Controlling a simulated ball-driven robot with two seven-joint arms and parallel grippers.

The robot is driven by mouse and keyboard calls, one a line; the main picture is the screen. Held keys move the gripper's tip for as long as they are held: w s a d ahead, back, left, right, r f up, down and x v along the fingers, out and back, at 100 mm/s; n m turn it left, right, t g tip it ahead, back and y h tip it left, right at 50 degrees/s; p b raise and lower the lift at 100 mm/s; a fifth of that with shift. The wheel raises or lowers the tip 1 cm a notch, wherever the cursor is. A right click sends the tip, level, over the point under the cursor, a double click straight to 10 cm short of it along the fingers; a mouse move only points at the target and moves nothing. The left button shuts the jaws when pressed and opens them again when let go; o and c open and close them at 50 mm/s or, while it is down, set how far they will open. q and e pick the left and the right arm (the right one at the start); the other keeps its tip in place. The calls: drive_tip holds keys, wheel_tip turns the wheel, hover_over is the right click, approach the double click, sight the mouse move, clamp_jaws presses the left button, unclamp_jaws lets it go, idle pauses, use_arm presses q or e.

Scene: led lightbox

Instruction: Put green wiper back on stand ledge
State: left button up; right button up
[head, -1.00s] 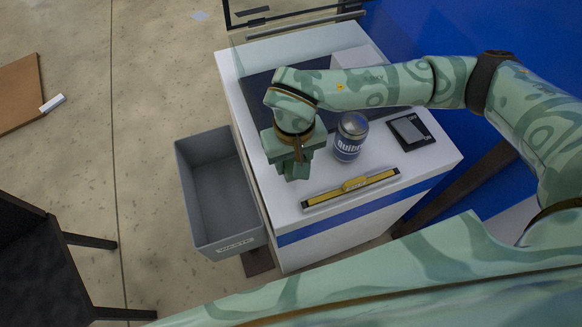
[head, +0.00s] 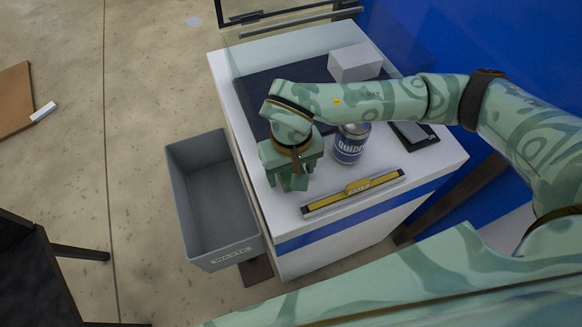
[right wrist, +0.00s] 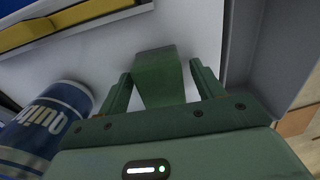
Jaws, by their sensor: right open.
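A dark green block, which looks like the green wiper (right wrist: 158,75), stands between the two fingers of my right gripper (right wrist: 162,84) in the right wrist view, over the white top. The fingers are apart, one on each side of the block; I cannot tell whether either touches it. In the head view my right gripper (head: 292,182) points down at the left front of the white stand (head: 390,205); I cannot separate the wiper from the green fingers there. A grey rail (head: 300,22) crosses the stand's back end below a glass panel; I cannot tell whether it is the ledge. My left gripper is not in view.
A blue and silver can (head: 350,146) stands just right of my right gripper. A yellow bar (head: 353,190) lies along the front edge. A dark flat device (head: 413,134) and a white box (head: 355,63) lie further back. A grey waste bin (head: 212,200) is beside the stand's left side.

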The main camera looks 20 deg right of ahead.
wheel_tip(320, 180, up, 12)
drive_tip(key=p, duration=0.3)
drive_tip(key=shift+r, duration=0.15)
